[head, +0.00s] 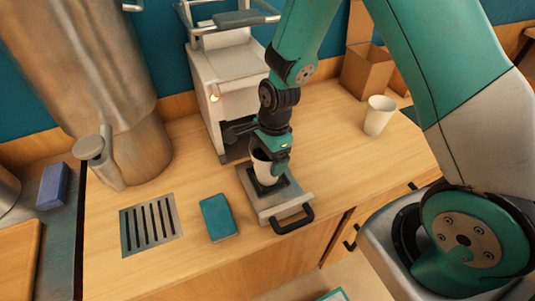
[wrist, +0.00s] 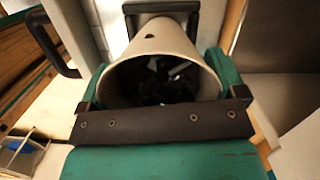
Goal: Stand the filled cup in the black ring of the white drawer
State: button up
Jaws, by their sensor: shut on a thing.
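A white cup (head: 259,168) is held in my gripper (head: 273,155) above the pulled-out white drawer (head: 268,209). In the wrist view the cup (wrist: 150,47) has its open mouth toward the camera, with dark contents inside, and green jaws (wrist: 160,82) are on both sides of it. The black ring (head: 281,184) lies in the drawer around the cup's lower end, partly hidden by the cup and gripper. I cannot tell whether the cup's bottom rests in it. The drawer's black handle (head: 294,221) faces the front.
The white machine (head: 222,80) stands behind the drawer. A second white cup (head: 379,115) stands to the right, near cardboard boxes (head: 367,72). A teal block (head: 219,217) and a slotted drain plate (head: 150,226) lie left of the drawer. A large metal urn (head: 95,75) stands farther left.

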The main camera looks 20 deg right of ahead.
jog(key=shift+f, duration=0.35)
dwell(0.4)
jog(key=o, duration=0.8)
jog(key=shift+o, duration=0.2)
notch_tip(320, 180, up, 17)
jog(key=d+b, duration=0.2)
jog(key=d, duration=0.1)
jog(key=s+a+r+n+y, duration=0.1)
jog(key=s+a+r+n, duration=0.2)
jog(key=s+n, duration=0.6)
jog(key=s+a+r+n+y, duration=0.1)
jog(key=s+a+r+n, duration=0.3)
jog(key=s+n, duration=0.5)
jog(key=n, duration=0.5)
jog(key=shift+s+a+n, duration=0.25)
jog(key=shift+n, duration=0.05)
